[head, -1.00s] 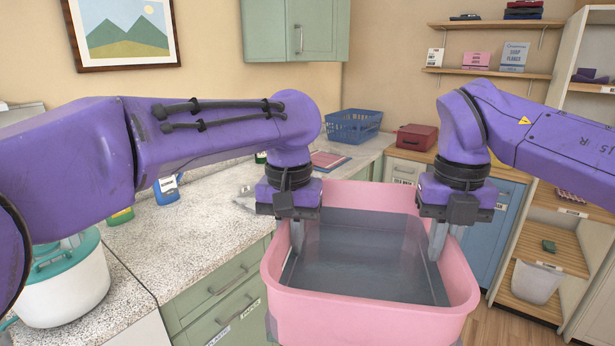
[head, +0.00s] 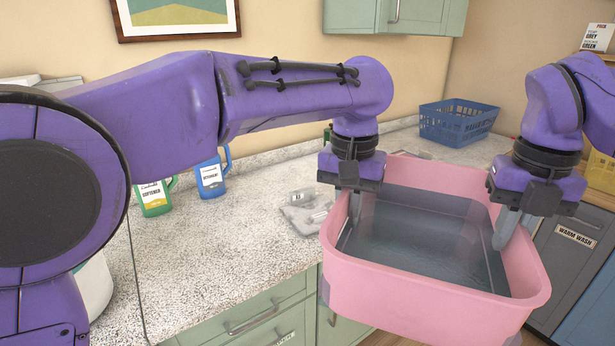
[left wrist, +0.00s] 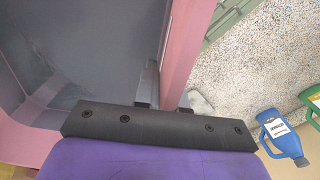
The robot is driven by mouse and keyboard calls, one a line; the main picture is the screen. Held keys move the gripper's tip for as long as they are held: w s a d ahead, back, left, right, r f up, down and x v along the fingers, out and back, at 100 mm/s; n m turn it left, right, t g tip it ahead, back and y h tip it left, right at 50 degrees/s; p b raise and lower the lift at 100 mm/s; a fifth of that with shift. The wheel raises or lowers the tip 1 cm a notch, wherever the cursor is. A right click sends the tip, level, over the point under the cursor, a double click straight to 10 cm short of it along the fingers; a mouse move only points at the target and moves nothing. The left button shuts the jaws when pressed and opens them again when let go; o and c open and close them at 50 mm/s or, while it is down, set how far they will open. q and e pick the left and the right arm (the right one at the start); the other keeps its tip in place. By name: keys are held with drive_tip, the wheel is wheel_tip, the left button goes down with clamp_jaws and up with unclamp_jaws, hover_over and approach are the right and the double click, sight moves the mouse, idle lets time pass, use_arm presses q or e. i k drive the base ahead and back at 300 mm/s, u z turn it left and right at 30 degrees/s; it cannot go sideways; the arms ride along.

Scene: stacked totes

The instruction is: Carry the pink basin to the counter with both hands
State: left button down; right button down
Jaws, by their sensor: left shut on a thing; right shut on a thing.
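The pink basin (head: 420,290) holds greyish water and hangs in front of the counter edge, roughly level. My left gripper (head: 352,215) is shut on its left wall. In the left wrist view the basin's pink wall (left wrist: 180,60) runs between the fingers of my left gripper (left wrist: 163,98). My right gripper (head: 508,235) is shut on the basin's right wall. The speckled counter (head: 230,260) lies left of and behind the basin. The basin's underside is hidden.
On the counter stand a green softener bottle (head: 153,198), a blue detergent bottle (head: 211,175), a clear plastic bag (head: 305,210) and, further back, a blue basket (head: 458,122). Bare counter lies in front of the bottles. Green drawers (head: 260,320) are below.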

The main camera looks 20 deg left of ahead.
sight(210, 249)
drive_tip(key=u, duration=0.5)
drive_tip(key=i, duration=0.65)
drive_tip(key=u, duration=1)
drive_tip(key=i, duration=0.3)
drive_tip(key=u, duration=0.25)
